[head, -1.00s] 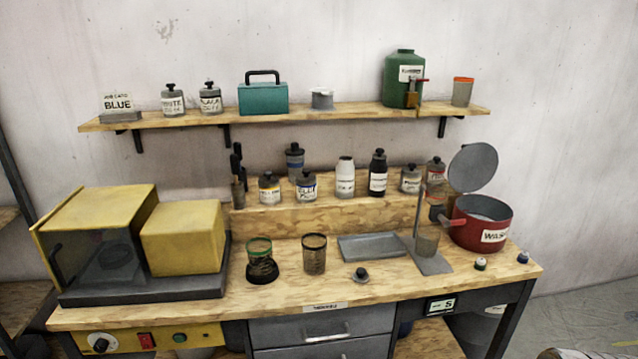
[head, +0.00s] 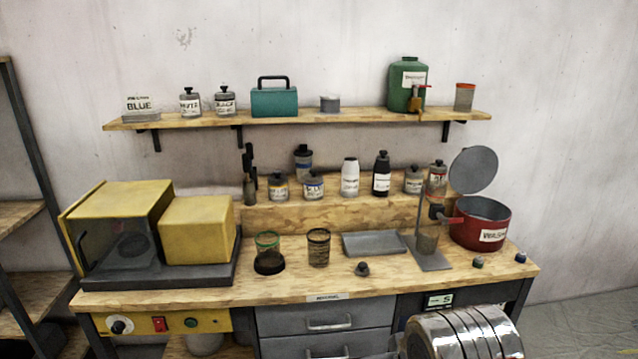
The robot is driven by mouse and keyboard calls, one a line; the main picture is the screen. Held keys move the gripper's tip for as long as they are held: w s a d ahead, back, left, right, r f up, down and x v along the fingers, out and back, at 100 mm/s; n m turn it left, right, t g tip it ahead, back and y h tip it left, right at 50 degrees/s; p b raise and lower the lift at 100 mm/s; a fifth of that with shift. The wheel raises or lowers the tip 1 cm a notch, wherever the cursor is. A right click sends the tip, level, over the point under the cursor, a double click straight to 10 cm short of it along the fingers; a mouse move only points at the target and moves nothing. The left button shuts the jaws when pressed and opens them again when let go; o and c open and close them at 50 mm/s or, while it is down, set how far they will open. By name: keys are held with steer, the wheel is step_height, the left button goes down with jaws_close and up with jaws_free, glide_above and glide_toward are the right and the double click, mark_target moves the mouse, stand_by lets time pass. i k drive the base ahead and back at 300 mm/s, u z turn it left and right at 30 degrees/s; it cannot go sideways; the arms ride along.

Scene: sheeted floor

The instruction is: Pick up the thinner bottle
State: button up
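No label clearly reads "thinner", so I cannot tell for sure which bottle it is. My gripper's fingers are not in view.
Small labelled jars (head: 313,186) flank the bottles. A yellow box machine (head: 120,230) fills the left. A shiny ribbed metal cylinder (head: 465,335) is at bottom right.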

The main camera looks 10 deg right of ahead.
mark_target(350, 169)
steer(key=u, duration=0.45)
steer(key=i, duration=1.5)
